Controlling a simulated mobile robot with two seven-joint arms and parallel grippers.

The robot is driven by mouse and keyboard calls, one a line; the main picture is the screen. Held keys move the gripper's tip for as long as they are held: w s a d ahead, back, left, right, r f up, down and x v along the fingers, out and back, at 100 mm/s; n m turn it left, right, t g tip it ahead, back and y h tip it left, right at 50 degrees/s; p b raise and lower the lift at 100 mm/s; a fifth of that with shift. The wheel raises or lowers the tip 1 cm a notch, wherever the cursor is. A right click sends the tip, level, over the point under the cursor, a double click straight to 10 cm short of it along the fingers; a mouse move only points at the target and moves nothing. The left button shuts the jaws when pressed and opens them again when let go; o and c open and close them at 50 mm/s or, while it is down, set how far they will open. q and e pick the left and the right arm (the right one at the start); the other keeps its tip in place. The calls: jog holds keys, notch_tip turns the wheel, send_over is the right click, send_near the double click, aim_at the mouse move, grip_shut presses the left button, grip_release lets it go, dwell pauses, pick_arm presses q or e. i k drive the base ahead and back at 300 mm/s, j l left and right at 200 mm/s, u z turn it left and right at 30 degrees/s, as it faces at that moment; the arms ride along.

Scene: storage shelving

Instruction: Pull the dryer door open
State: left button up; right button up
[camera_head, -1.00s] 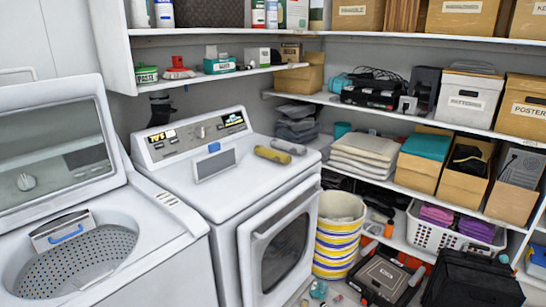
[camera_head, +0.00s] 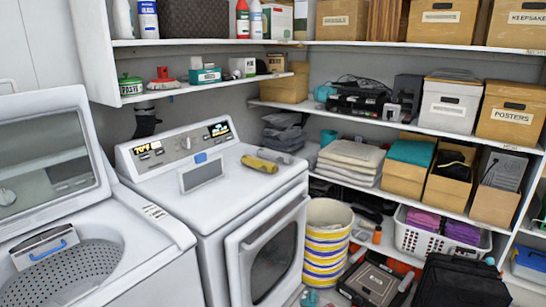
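The white dryer (camera_head: 218,208) stands left of centre, with a control panel along its back edge. Its front door (camera_head: 270,258) faces right and toward me, with a white frame around a dark oval window. The door looks shut against the body. A handle-like edge shows along the door's upper left side. The lower part of the door is cut off by the bottom of the picture. Neither of my grippers shows in the view.
An open top-loading washer (camera_head: 110,262) stands left of the dryer. Two rolled cloths (camera_head: 262,162) lie on the dryer. A striped basket (camera_head: 326,240) stands close right of the door. A black bag (camera_head: 462,282) and a toolbox (camera_head: 374,280) are on the floor. Loaded shelves line the walls.

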aim_at(264, 255)
jog(key=u, duration=0.3)
jog(key=i+l+u, duration=0.5)
jog(key=l+u, duration=0.15)
jog(key=i+l+u, duration=0.1)
jog(key=l, duration=0.2)
jog(key=i+l, duration=0.15)
jog(key=l, duration=0.15)
jog(key=i+l+u, duration=0.15)
jog(key=l, duration=0.2)
jog(key=i+l, duration=0.15)
jog(key=l, duration=0.2)
jog(key=i+l, duration=0.15)
jog(key=l, duration=0.2)
jog(key=i+l, duration=0.1)
jog(key=l, duration=0.3)
jog(key=i+l, duration=0.15)
jog(key=l, duration=0.2)
jog(key=i+l, duration=0.15)
jog(key=l, duration=0.2)
jog(key=k+j, duration=0.25)
jog(key=j, duration=0.15)
